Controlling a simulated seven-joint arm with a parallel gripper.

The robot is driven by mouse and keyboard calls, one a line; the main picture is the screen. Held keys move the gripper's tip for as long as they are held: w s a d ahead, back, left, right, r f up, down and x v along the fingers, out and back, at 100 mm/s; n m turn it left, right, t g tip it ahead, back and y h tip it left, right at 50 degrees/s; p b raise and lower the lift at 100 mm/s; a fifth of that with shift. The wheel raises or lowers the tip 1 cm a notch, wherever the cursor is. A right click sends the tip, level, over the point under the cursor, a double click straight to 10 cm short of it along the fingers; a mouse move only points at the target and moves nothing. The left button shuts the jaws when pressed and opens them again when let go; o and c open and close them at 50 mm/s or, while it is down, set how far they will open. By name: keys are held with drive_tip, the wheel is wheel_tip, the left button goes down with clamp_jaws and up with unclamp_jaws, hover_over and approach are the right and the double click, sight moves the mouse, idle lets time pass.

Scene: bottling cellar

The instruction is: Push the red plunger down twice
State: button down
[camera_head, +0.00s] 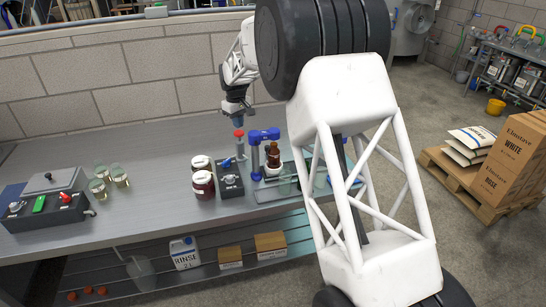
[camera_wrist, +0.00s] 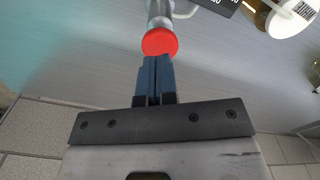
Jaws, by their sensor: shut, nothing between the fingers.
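The red plunger (camera_head: 238,133) stands upright on the bench, on a metal stem in the camera_head view. It also shows in the camera_wrist view as a round red cap (camera_wrist: 160,42) on a metallic shaft. My gripper (camera_head: 237,119) is just above the plunger and points down. In the camera_wrist view its fingers (camera_wrist: 155,60) are shut together and empty, with the tips at the near edge of the red cap. I cannot tell whether the tips touch the cap.
A blue clamp stand (camera_head: 263,136) with a brown bottle (camera_head: 273,156) stands close right of the plunger. A dark switch box (camera_head: 230,182) and dark jars (camera_head: 203,185) are in front. Glass jars (camera_head: 119,174) and a control box (camera_head: 47,210) are at left. The bench middle (camera_head: 150,215) is clear.

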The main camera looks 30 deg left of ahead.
sight(239, 132)
drive_tip(key=shift+f, duration=2.2)
drive_tip(key=shift+r, duration=0.2)
idle(0.3)
drive_tip(key=shift+r, duration=1.95)
